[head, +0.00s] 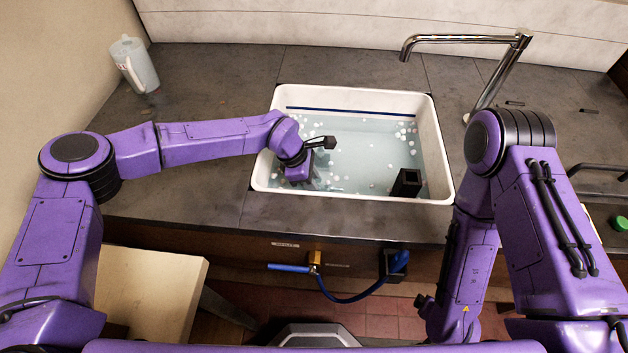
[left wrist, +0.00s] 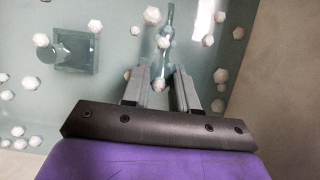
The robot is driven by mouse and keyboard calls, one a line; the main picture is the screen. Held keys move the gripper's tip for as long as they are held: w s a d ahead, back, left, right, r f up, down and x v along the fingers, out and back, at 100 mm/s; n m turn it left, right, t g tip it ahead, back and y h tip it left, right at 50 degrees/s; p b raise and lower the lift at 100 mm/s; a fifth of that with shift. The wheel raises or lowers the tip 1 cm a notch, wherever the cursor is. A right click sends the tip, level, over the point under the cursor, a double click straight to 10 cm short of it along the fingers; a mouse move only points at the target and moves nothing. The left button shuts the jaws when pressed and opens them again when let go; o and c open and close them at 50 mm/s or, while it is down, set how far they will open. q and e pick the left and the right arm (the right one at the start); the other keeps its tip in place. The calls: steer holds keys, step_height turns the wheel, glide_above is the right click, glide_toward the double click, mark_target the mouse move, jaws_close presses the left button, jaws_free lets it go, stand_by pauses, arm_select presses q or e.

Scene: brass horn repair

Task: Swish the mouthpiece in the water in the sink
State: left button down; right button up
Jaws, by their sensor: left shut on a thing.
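The white sink (head: 440,165) is set in the dark counter and holds clear water (head: 365,150) with many pale bubbles or beads on it. My left gripper (left wrist: 161,76) reaches down into the left front part of the sink, its fingers in the water. In the left wrist view its fingers are shut on the mouthpiece (left wrist: 166,28), which looks slim, flared at one end and tinted teal by the water. In the head view the wrist hides most of the gripper, and I cannot make out the mouthpiece clearly.
A black square block (head: 406,184) stands in the sink's front right corner. A chrome faucet (head: 465,40) arches behind the sink at the right. A clear jug (head: 134,65) stands at the counter's back left. The counter left of the sink is mostly clear.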

arm_select(q)
step_height(320, 180, up, 20)
steer(key=p, duration=1.3)
steer(key=shift+f, duration=0.15)
stand_by(0.7)
